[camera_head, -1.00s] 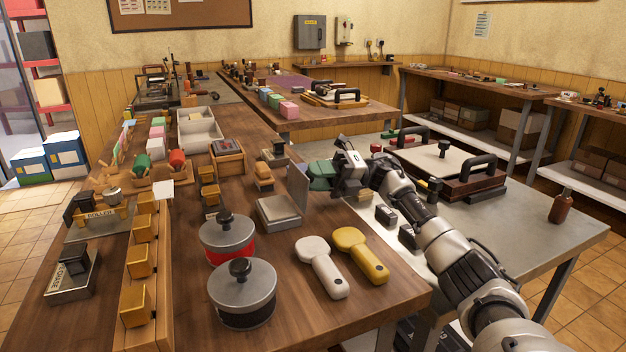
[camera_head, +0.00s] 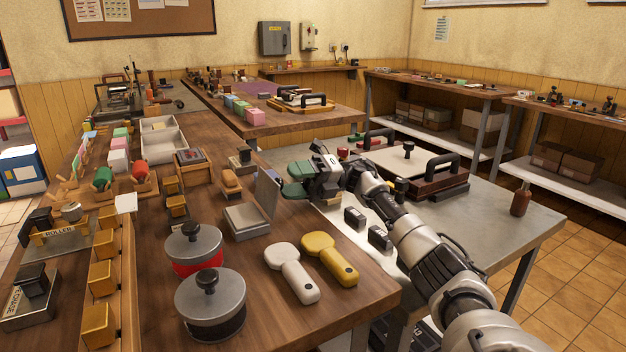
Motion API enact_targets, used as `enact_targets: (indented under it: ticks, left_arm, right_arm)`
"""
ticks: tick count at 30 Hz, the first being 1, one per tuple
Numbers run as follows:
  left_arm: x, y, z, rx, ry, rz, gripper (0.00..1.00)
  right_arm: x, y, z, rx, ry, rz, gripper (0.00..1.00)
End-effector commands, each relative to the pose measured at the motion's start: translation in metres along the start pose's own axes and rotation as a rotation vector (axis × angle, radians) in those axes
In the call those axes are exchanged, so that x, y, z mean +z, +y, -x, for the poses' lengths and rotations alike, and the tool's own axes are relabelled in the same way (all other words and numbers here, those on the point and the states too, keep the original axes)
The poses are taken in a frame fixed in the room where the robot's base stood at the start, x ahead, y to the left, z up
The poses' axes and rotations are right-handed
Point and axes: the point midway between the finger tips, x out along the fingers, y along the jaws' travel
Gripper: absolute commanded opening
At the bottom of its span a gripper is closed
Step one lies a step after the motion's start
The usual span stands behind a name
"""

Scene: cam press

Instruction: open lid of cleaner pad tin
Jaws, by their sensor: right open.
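A flat grey metal tin (camera_head: 246,222), which looks like the cleaner pad tin, lies on the wooden bench. Its lid (camera_head: 268,192) stands raised, roughly upright, along the tin's right side. My right gripper (camera_head: 292,180) is just right of the lid, its green fingers pointing left toward it. It is open, and nothing shows held between the fingers. I cannot tell whether a finger touches the lid. The inside of the tin is hard to make out. My left gripper is not in view.
Two round lidded tins, one red (camera_head: 192,249) and one black (camera_head: 211,303), stand in front. A white paddle (camera_head: 292,272) and a yellow paddle (camera_head: 329,257) lie nearer the bench edge.

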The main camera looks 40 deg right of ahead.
Motion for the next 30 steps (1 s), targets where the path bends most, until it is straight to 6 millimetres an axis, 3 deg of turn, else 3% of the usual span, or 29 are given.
enact_targets:
  ticks: [6,12,30]
  left_arm:
    - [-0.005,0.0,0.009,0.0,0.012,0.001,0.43]
    - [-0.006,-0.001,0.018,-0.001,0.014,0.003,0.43]
    - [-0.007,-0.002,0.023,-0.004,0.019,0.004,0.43]
  right_arm:
    - [0.001,0.0,0.048,0.0,-0.005,0.0,0.55]
    - [0.001,0.0,0.072,0.002,-0.002,0.001,0.55]
    - [0.0,0.0,0.081,0.002,0.001,-0.001,0.55]
